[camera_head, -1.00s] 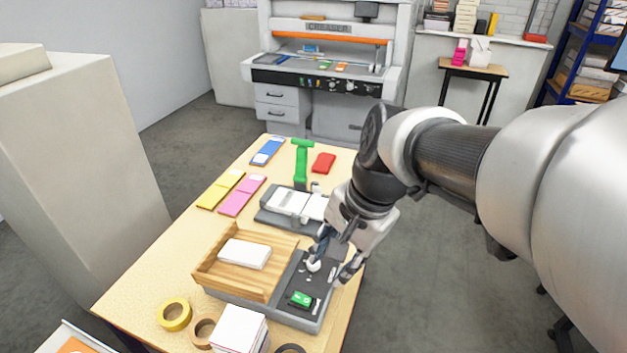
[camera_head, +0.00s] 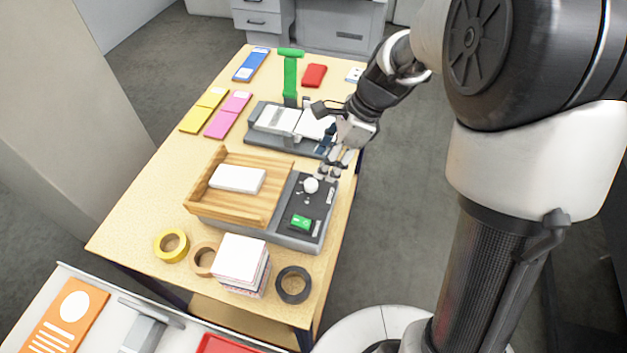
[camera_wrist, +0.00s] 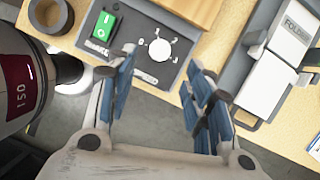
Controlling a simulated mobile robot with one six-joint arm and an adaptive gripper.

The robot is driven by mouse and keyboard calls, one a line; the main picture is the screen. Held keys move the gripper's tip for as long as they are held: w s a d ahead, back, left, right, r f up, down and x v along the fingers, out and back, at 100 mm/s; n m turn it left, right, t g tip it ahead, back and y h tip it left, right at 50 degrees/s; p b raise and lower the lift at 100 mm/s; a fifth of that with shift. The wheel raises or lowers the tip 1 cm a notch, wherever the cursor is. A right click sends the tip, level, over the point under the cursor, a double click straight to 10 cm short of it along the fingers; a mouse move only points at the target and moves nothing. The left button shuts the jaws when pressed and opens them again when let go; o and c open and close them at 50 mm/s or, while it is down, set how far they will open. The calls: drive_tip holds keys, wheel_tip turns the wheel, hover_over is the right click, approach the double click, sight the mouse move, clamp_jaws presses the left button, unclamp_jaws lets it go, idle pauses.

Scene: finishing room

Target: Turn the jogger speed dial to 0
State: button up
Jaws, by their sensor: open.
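The jogger speed dial is a round white knob (camera_head: 311,185) on the dark control panel of the grey jogger (camera_head: 262,232). In the wrist view the dial (camera_wrist: 160,50) has white marks and small figures around it. Which mark it points at is too small to tell. My gripper (camera_head: 330,172) is open and empty, beyond and slightly right of the dial, apart from it. In the wrist view its blue-padded fingers (camera_wrist: 160,76) stand to either side, with the dial showing past the gap. A green switch (camera_head: 302,222) sits nearer on the same panel.
A wooden tray (camera_head: 205,206) with a white paper block adjoins the panel's left. A folder machine (camera_head: 262,141) stands behind, close to my gripper. Tape rolls (camera_head: 171,245) and a paper stack (camera_head: 241,262) lie in front. Floor is clear right of the table.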

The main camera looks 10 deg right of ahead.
sight(312, 182)
drive_tip(key=b+x, duration=0.2)
drive_tip(key=x, duration=0.6)
drive_tip(key=shift+a+f, duration=0.15)
drive_tip(key=shift+f, duration=0.1)
drive_tip(key=shift+c, duration=0.6)
drive_tip(key=c, duration=0.9)
